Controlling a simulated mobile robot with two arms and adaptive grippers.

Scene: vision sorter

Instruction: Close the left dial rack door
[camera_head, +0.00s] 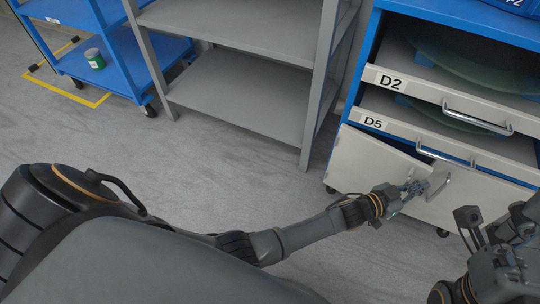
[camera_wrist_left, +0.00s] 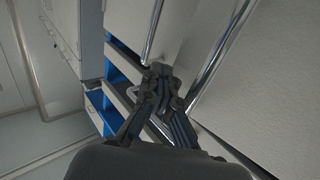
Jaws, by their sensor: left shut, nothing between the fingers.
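The left dial rack door (camera_head: 375,159) is the pale lower-left panel of the blue cabinet, below the drawer marked D5. It stands slightly ajar, with a dark gap along its top edge. My left gripper (camera_head: 416,188) is shut and empty at the door's free right edge, close to a metal handle (camera_head: 441,188). Whether it touches the door is unclear. In the left wrist view the gripper (camera_wrist_left: 160,72) is beside a pale panel (camera_wrist_left: 265,90) and long metal bars (camera_wrist_left: 222,52).
Drawers D2 (camera_head: 416,85) and D5 (camera_head: 398,127) are pulled partly out above the door. The right lower door (camera_head: 485,207) is beside it. A grey shelf (camera_head: 240,90) and a blue cart (camera_head: 125,75) with a green can (camera_head: 95,59) stand left. The floor (camera_head: 220,165) between is clear.

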